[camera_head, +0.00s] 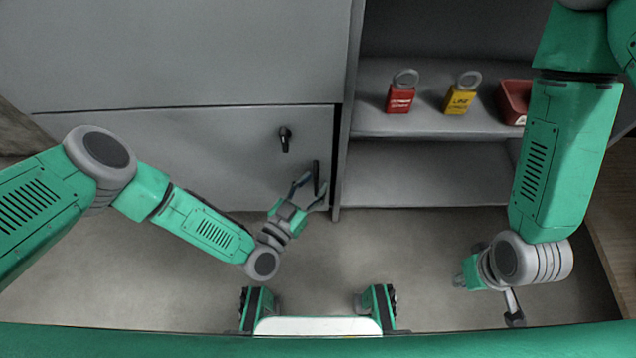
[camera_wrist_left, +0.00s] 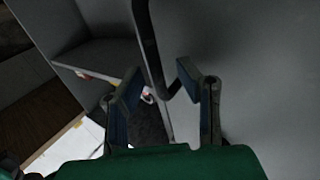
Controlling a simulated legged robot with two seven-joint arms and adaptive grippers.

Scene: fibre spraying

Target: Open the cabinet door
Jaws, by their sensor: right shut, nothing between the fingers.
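Right of the door, an open shelf (camera_head: 425,125) holds a red padlock (camera_head: 400,98), a yellow padlock (camera_head: 460,100) and a red bin (camera_head: 514,100).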

